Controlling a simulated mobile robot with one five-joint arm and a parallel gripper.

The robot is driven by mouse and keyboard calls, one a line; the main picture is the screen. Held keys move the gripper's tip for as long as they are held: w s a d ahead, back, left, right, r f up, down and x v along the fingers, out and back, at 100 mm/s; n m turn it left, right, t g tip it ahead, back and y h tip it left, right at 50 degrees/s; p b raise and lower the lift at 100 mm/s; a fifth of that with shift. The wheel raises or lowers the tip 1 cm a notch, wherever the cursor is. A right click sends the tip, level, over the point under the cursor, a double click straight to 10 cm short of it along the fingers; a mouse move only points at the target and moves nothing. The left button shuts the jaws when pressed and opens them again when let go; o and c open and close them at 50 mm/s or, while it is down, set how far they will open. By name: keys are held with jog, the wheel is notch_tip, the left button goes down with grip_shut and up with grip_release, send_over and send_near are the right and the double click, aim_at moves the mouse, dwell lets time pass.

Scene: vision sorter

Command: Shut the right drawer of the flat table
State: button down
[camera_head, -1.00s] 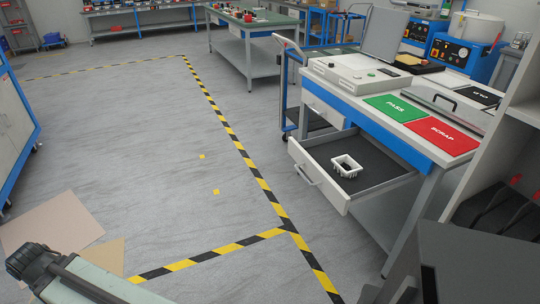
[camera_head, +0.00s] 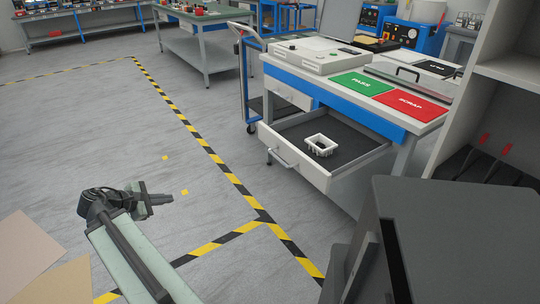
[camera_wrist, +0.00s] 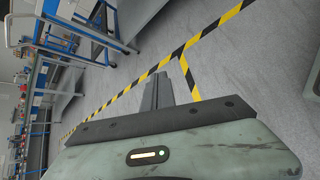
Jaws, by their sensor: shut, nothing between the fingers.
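The flat table (camera_head: 334,67) has a white top and a blue front band. Its right drawer (camera_head: 293,160) is pulled well out, with a white front, a bar handle (camera_head: 284,157) and a dark inside. A small white basket-like part (camera_head: 320,145) lies in it. The other drawer (camera_head: 286,95), to the left, looks closed. My gripper (camera_head: 160,198) is shut and empty, in the air over the floor, left of the open drawer and clear of it. Its closed fingers (camera_wrist: 157,92) also show in the wrist view; the drawer is not clearly seen there.
Yellow-black floor tape (camera_head: 215,160) runs between my gripper and the table. A blue trolley (camera_head: 247,80) stands beside the table's left end. A grey cabinet-like shape (camera_head: 455,235) and a shelf unit (camera_head: 510,75) fill the right. The floor left of the drawer is clear.

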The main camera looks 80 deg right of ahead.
jog(key=s+d+r+n+g+h+b, duration=0.1)
jog(key=s+d+r+g, duration=0.15)
jog(key=s+d, duration=0.4)
jog(key=s+d+r+n+g+h+b, duration=0.1)
jog(key=s+d+r+g, duration=0.2)
jog(key=s, duration=0.6)
jog(key=n+g, duration=0.2)
jog(key=g, duration=0.1)
send_near(281, 141)
jog(key=shift+h, duration=0.3)
jog(key=x, duration=0.7)
jog(key=shift+s+a+f+b, duration=0.1)
jog(key=shift+a+f+b, duration=0.1)
jog(key=shift+b, duration=0.2)
jog(key=shift+d, duration=0.15)
